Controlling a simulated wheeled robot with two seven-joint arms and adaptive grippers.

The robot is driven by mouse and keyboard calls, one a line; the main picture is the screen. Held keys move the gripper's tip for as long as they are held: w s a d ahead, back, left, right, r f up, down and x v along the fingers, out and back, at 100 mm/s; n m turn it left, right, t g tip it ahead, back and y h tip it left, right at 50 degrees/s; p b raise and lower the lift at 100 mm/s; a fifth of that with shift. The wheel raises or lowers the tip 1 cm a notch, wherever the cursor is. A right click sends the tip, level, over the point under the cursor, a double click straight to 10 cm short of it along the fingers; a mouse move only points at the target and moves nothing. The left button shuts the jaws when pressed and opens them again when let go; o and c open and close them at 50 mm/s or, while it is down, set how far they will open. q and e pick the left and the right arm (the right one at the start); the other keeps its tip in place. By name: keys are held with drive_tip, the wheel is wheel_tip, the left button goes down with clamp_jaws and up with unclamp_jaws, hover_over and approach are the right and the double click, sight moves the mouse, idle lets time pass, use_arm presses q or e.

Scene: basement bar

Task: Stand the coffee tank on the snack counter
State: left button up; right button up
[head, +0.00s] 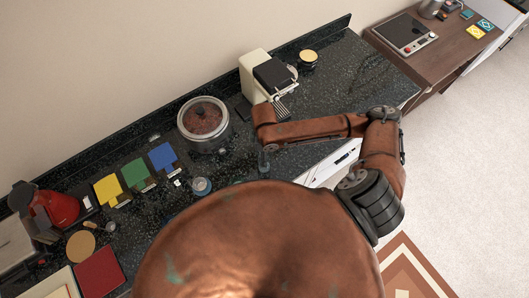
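A cream and black coffee machine (254,75) stands at the back of the dark speckled counter (340,85). I cannot tell for sure which thing is the coffee tank, or which surface is the snack counter. My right arm reaches in from the right, its forearm passing in front of the coffee machine. My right gripper (264,163) seems to point down over the counter's front part, small and dark. Whether its fingers are open or shut does not show. My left gripper is not in view.
A glass-lidded pot (204,121) stands left of the coffee machine. Yellow (107,189), green (135,173) and blue (162,157) squares lie farther left, before a red appliance (52,205). A brown table (447,48) at upper right holds a hotplate (404,33) and a metal vessel (430,8).

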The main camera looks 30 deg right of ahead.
drive_tip(key=shift+o, duration=0.4)
wheel_tip(320, 180, up, 12)
drive_tip(key=shift+r+b, duration=0.2)
drive_tip(key=shift+b, duration=0.25)
